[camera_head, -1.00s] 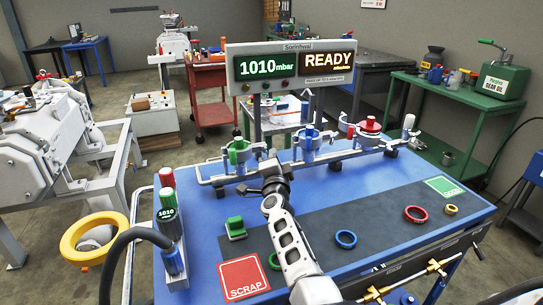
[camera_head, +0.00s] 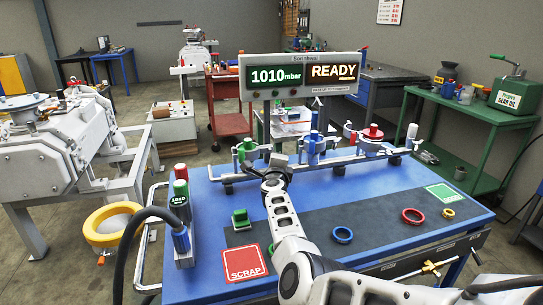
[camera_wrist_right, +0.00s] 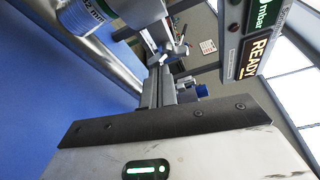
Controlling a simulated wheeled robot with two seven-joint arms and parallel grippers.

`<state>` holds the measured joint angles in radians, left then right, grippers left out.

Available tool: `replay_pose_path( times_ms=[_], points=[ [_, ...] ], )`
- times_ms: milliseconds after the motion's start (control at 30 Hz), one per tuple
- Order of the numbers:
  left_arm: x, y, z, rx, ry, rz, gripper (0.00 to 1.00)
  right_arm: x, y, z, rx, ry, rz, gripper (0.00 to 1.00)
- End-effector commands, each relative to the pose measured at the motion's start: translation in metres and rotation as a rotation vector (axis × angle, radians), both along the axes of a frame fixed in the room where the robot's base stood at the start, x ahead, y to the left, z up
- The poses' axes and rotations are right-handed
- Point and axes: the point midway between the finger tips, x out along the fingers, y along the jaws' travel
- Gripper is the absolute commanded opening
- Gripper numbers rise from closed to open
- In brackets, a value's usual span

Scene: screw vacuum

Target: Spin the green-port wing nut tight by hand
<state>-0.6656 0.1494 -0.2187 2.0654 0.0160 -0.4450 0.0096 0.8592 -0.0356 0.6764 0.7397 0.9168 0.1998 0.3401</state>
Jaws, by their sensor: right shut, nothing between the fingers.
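The green port (camera_head: 246,149) stands at the left end of the grey pipe manifold along the back of the blue bench. Its wing nut is too small or hidden to make out. My right gripper (camera_head: 277,160) is at the end of the arm that reaches up from the bottom right. It is just right of the green port, in front of the manifold; I cannot tell whether it touches anything. In the right wrist view its narrow grey fingers (camera_wrist_right: 164,85) are shut and empty. My left gripper is not in view.
A blue port (camera_head: 312,146) and a red port (camera_head: 372,134) stand farther right on the manifold. The display (camera_head: 302,75) reads 1010 mbar and READY. A green block (camera_head: 240,218), blue ring (camera_head: 342,234), red ring (camera_head: 412,215) and SCRAP pad (camera_head: 244,264) lie on the bench.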

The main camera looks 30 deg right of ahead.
Motion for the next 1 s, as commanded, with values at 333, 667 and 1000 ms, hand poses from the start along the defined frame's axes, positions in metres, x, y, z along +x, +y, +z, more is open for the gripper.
replay_pose_path(
  times_ms=[333,667,1000],
  points=[
    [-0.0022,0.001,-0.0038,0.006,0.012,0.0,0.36,0.0017,-0.009,-0.0003,0.122,-0.035,-0.014,0.0],
    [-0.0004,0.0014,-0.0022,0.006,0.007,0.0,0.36,0.0021,-0.0089,-0.001,0.138,-0.04,-0.013,0.0],
    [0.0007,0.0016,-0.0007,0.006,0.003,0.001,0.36,0.0022,-0.0086,-0.0009,0.137,-0.04,-0.013,0.0]
  ],
)
